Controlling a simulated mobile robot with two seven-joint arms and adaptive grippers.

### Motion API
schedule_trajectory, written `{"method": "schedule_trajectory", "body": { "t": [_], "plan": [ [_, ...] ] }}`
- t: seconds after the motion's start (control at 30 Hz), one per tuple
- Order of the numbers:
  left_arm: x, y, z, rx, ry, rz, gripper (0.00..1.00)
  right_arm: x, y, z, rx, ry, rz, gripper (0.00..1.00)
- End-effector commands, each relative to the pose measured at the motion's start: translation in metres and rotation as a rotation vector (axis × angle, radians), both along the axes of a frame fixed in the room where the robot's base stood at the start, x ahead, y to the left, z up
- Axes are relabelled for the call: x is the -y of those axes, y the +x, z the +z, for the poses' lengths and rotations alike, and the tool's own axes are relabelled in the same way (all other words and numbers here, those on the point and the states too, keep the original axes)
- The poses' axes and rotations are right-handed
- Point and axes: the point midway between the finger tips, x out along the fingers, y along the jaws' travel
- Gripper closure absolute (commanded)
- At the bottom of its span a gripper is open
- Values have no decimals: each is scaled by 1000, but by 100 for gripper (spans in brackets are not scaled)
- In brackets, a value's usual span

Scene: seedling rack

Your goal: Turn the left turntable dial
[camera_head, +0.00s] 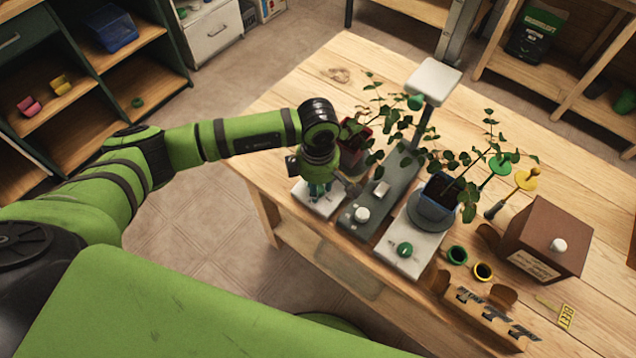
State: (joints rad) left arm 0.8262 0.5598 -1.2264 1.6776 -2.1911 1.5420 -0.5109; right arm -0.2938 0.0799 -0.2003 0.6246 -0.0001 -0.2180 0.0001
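The left turntable has a white base (309,205) at the table's left front edge, with a dark red pot (354,156) and a leafy seedling on its far part. My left gripper (320,188) points down over the front of this base, where its dial is hidden or nearly hidden. I cannot tell whether the fingers touch the dial or how far apart they are. The right turntable has a white base (388,249) with a green dial (404,249) and a grey-blue pot (437,198) holding a seedling. My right gripper is not in view.
Between the turntables stands a grey unit (398,181) with a white knob (362,214) and a post with a white head (433,81). To the right are a brown box (545,238), small green and yellow rings, and a wooden holder (485,318). The table's far left is clear.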

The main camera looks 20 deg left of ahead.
Motion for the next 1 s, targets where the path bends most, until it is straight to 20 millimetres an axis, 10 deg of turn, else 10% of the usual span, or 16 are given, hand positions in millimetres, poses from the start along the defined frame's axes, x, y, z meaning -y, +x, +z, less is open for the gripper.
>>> {"method": "schedule_trajectory", "body": {
  "t": [1.0],
  "plan": [
    [0, 0, -3, -1, 0, 441, 100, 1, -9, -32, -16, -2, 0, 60]
  ]
}}
